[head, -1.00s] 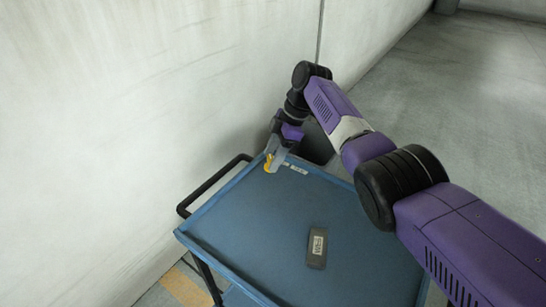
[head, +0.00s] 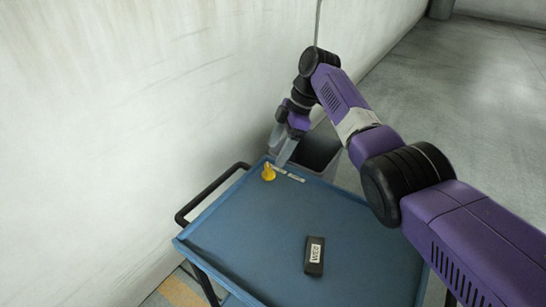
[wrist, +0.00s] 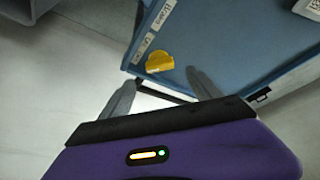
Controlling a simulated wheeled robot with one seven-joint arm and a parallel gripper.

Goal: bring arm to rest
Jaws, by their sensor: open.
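My purple arm reaches in from the right in the head view, over the blue cart's far side. My gripper (head: 281,150) is above the cart's far left corner, with its fingers spread and nothing between them. In the wrist view my gripper (wrist: 160,88) also shows its two grey fingers apart. A yellow piece (head: 268,173) stands on the cart top just below and left of the fingers, apart from them. It also shows in the wrist view (wrist: 160,62), beyond the fingertips.
The blue cart (head: 240,235) carries a black labelled block (head: 314,256) near its middle. Small white labels (head: 296,178) lie along its far edge. A grey bin (head: 318,152) stands behind the cart. A pale wall (head: 110,120) runs along the left; open floor (head: 460,90) lies at right.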

